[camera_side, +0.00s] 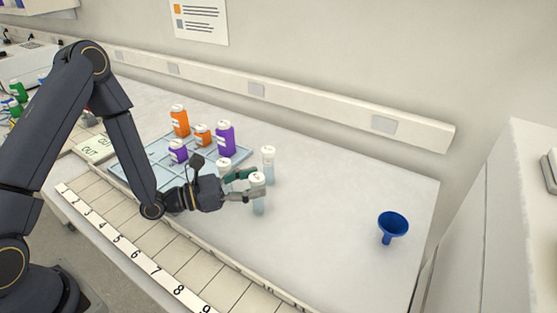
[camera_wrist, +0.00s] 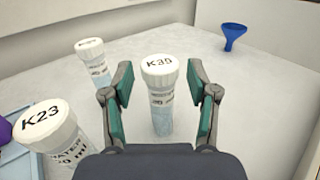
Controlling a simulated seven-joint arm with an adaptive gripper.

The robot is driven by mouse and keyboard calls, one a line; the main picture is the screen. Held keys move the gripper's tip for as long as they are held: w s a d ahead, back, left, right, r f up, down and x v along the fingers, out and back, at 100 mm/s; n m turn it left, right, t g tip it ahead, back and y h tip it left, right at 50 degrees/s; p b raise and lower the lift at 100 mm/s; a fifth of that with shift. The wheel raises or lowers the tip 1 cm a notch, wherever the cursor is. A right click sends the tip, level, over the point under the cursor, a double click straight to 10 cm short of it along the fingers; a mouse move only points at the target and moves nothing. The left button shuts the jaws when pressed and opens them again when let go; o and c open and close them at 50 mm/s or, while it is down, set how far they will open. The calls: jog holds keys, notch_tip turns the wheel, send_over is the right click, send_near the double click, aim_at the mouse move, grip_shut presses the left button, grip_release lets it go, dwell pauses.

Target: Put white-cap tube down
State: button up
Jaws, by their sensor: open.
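A clear tube with a white cap marked K35 (camera_wrist: 160,98) stands upright on the bench, between the two spread fingers of my gripper (camera_wrist: 160,100). A gap shows on each side of it. In the side view the same tube (camera_side: 258,195) stands at the end of my gripper (camera_side: 246,186). A second white-cap tube, marked K23 (camera_wrist: 53,138), is at the lower left in the wrist view. A third white-cap tube (camera_wrist: 93,62) stands farther back on the left, and shows behind my gripper in the side view (camera_side: 268,165).
A light-blue divided tray (camera_side: 128,162) holds orange bottles (camera_side: 180,122) and purple bottles (camera_side: 225,138) to the left. A blue funnel (camera_side: 393,226) stands at the right. Numbered tiles (camera_side: 140,245) run along the front edge. The bench between tubes and funnel is clear.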

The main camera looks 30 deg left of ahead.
jog(key=v, duration=1)
jog(key=s+d+r+m+g+h, duration=0.6)
jog(key=s+d+r+m+g, duration=0.2)
jog(key=m+g, duration=0.3)
jog(key=s+a+m+g+y, duration=0.1)
jog(key=s+m+g+y, duration=0.4)
jog(key=s+m+y, duration=0.45)
jog(key=w+a+r+m+t+y, duration=0.2)
jog(key=a+r+m+t+y, duration=0.5)
jog(key=a, duration=0.4)
jog(key=shift+w+a+r+m, duration=0.35)
jog(key=shift+r+m, duration=0.2)
jog(key=shift+r, duration=0.35)
